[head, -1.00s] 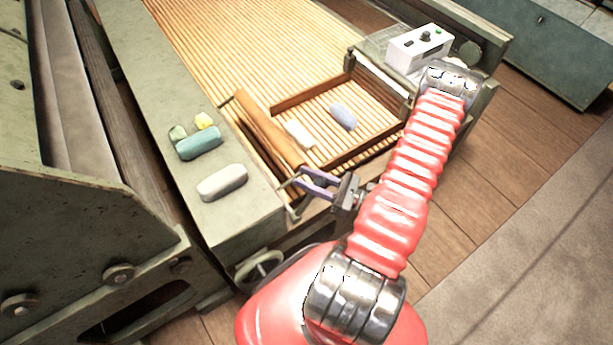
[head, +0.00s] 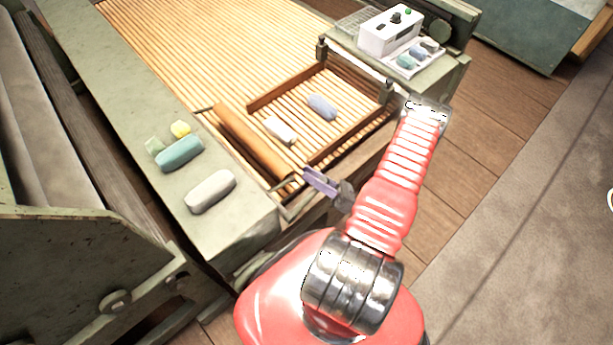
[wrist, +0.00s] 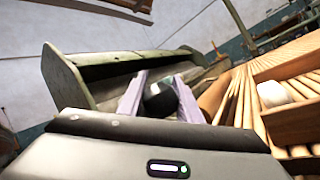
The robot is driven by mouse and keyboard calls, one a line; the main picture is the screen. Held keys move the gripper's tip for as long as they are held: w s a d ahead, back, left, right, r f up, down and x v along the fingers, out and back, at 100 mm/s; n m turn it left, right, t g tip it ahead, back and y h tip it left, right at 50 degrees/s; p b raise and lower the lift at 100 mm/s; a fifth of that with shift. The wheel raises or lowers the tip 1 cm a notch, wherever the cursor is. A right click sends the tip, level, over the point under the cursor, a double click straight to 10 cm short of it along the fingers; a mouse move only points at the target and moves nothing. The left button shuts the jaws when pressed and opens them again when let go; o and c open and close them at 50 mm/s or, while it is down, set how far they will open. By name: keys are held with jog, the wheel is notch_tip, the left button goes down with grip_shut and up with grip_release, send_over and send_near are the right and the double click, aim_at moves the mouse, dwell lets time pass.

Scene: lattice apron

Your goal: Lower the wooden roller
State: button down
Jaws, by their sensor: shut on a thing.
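The wooden roller (head: 252,142) is a brown cylinder lying slantwise across the near end of the slatted bed in the head view. Part of it shows right of my fingers in the wrist view (wrist: 213,97). My gripper (head: 310,178) is at the roller's near end, with its purple fingers close together. In the wrist view a dark rounded knob (wrist: 160,98) sits between the two fingers, and my gripper is shut on it. How the knob joins the roller is hidden. A thin metal bracket (head: 290,210) shows just below the fingers.
A wooden frame (head: 345,145) on the slats holds a white block (head: 280,130) and a blue-grey block (head: 322,107). Several blocks, one teal (head: 180,154), lie on the left green ledge (head: 237,222). A white control box (head: 390,32) stands at the back right.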

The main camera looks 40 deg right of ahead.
jog(key=shift+d+f+m, duration=0.15)
jog(key=shift+f+m, duration=0.15)
jog(key=shift+m, duration=0.1)
jog(key=shift+d+t+h, duration=0.1)
jog(key=shift+t+h, duration=0.2)
jog(key=c, duration=1.3)
grip_release()
jog(key=shift+v, duration=6.95)
jog(key=shift+f, duration=0.1)
